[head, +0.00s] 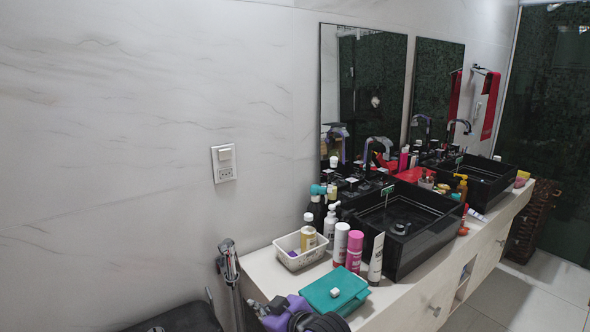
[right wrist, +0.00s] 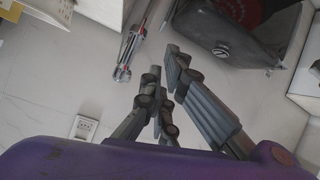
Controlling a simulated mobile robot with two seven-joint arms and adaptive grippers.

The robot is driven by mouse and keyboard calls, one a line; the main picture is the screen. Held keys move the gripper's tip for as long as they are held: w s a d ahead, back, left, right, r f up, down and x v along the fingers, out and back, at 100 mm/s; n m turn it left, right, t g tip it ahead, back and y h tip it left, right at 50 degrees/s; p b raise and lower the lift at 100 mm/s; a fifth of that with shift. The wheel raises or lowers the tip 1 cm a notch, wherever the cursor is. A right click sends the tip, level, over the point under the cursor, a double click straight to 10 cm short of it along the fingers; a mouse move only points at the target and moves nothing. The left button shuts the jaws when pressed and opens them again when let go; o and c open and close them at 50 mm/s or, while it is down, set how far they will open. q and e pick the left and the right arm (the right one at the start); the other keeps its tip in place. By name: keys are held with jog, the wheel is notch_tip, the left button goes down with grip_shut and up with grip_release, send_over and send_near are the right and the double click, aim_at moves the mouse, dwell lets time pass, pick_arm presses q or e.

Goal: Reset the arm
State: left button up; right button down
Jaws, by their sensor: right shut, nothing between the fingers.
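My right gripper (head: 258,306), with a purple body, is low in the head view, in front of the counter's near left end. Its grey fingers (right wrist: 165,82) show in the right wrist view, shut and empty, apart from anything around them. Part of my dark arm shows behind it at the bottom edge. My left gripper is in neither view.
The counter (head: 398,303) bears two black vessel sinks (head: 405,225), a white basket (head: 297,261), a teal box (head: 335,289) and several bottles. A dark object (head: 180,318) and a grey stick-like item (head: 230,270) stand left of the counter.

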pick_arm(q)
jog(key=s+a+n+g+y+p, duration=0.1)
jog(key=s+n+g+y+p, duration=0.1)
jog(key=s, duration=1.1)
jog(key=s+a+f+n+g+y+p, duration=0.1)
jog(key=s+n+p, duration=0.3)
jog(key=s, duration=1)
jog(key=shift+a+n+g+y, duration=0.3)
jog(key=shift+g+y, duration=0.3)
pick_arm(e)
jog(key=s+d+f+m+h, duration=0.2)
jog(key=s+d+f, duration=0.3)
jog(key=s+d, duration=0.4)
jog(key=s+d+f+m+h, duration=0.3)
jog(key=s+d, duration=0.6)
jog(key=s, duration=1.2)
jog(key=s+d+f+m+h, duration=0.2)
jog(key=s+d+f+m, duration=0.3)
jog(key=s, duration=1)
jog(key=d+f, duration=0.3)
jog(key=d, duration=0.1)
jog(key=shift+d+f+m+g+h, duration=0.25)
jog(key=shift+m+g+h, duration=0.05)
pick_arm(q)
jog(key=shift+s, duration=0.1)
pick_arm(e)
jog(key=shift+s, duration=0.1)
